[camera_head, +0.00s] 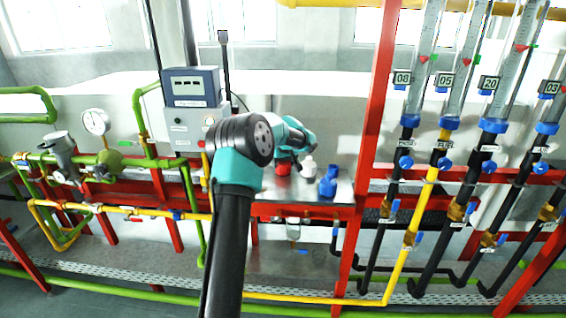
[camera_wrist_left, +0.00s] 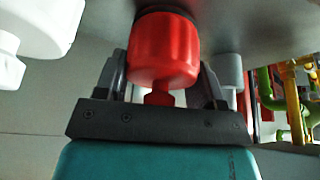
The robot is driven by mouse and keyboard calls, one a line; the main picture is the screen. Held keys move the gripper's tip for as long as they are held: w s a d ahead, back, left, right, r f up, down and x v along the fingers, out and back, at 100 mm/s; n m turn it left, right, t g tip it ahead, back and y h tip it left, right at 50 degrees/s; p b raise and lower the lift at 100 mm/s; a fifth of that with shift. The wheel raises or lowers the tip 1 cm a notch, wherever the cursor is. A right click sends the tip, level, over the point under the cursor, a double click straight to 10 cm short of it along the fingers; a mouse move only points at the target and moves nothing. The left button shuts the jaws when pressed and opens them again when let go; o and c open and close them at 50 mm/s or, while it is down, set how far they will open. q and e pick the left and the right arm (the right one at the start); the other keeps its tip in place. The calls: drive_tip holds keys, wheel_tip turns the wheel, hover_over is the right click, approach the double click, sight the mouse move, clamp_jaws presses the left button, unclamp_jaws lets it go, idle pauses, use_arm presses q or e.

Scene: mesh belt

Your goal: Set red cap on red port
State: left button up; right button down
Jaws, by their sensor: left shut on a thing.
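My left gripper (camera_head: 284,160) is over a metal shelf, its fingers mostly hidden behind my teal wrist in the head view. In the left wrist view the gripper (camera_wrist_left: 160,82) has a finger on each side of a red cap (camera_wrist_left: 165,50), shut on it. The cap has a wide body and a narrower stub toward the palm. A bit of red also shows under the wrist in the head view (camera_head: 284,169). The cap's far end is close to the shelf surface; I cannot tell if it touches. I cannot make out the red port. My right gripper is not in view.
A white piece (camera_head: 308,168) and a blue piece (camera_head: 328,182) stand on the shelf (camera_head: 300,195) to the right of the gripper. A grey cylinder (camera_wrist_left: 229,72) is beside one finger in the wrist view. A control box (camera_head: 192,88) and pipes stand left; a red post (camera_head: 372,130) rises right.

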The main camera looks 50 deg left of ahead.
use_arm(q)
drive_tip(key=shift+f, duration=0.15)
drive_tip(key=o, duration=0.6)
drive_tip(key=shift+o, duration=0.2)
drive_tip(key=v, duration=1.1)
idle(0.5)
idle(0.6)
